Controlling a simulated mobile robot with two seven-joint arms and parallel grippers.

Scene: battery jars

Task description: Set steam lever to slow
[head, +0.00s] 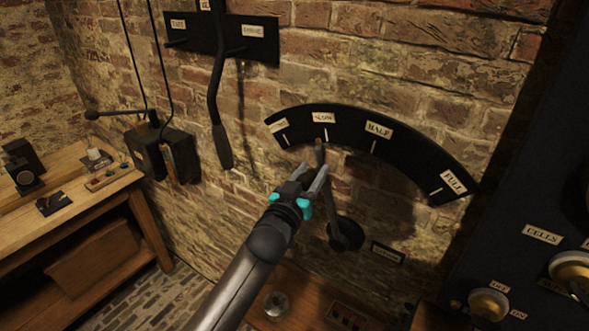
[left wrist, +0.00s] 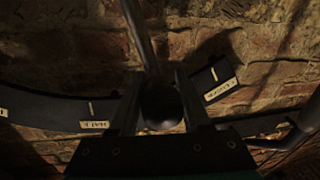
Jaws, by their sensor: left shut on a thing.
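The steam lever (head: 335,208) is a dark arm on a round pivot low on the brick wall. Its tip (head: 319,150) points up, close under the SLOW mark. The black curved scale (head: 405,146) has a leftmost label too small to read surely, then SLOW (head: 324,117), HALF (head: 379,130) and FULL (head: 453,182). My left gripper (head: 316,177) is shut on the lever near its upper end. In the left wrist view the lever's dark round knob (left wrist: 160,106) sits between the fingers, with the scale (left wrist: 50,110) behind. My right gripper is out of view.
Another long-handled lever (head: 220,130) hangs on a labelled plate at upper left. A black wall box (head: 163,153) and a wooden workbench (head: 100,200) stand left. A dark panel with round knobs (head: 489,304) stands right. A wooden surface (head: 310,290) lies below.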

